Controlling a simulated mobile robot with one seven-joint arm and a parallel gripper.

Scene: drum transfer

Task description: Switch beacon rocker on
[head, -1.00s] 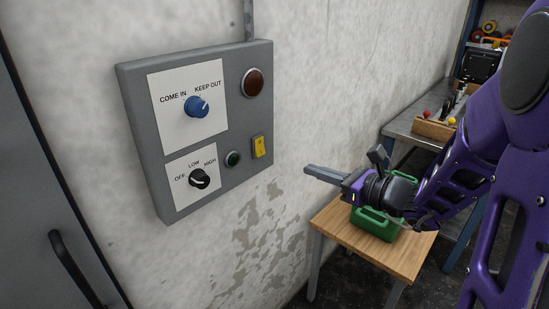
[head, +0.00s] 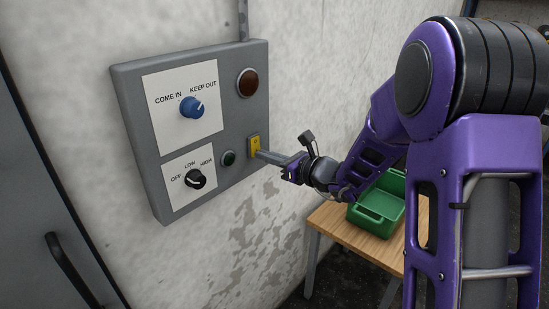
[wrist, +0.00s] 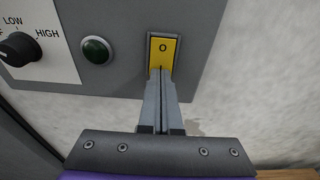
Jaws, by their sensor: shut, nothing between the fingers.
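The beacon rocker is a yellow rocker switch (head: 254,144) on the lower right of a grey wall panel (head: 232,172). In the wrist view the rocker (wrist: 162,48) shows an "O" on its upper half. My gripper (head: 258,154) is shut and empty. Its fingertips (wrist: 161,72) are at the lower half of the rocker and hide that part. They look to be touching it or very close; I cannot tell which. A dark red round lamp (head: 247,82) sits above the rocker and looks unlit.
The panel also has a blue knob (head: 191,107), a black knob (head: 195,179) and a green button (head: 228,158). A green bin (head: 377,211) stands on a small wooden table (head: 337,225) below my arm. A grey door (head: 32,220) is at the left.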

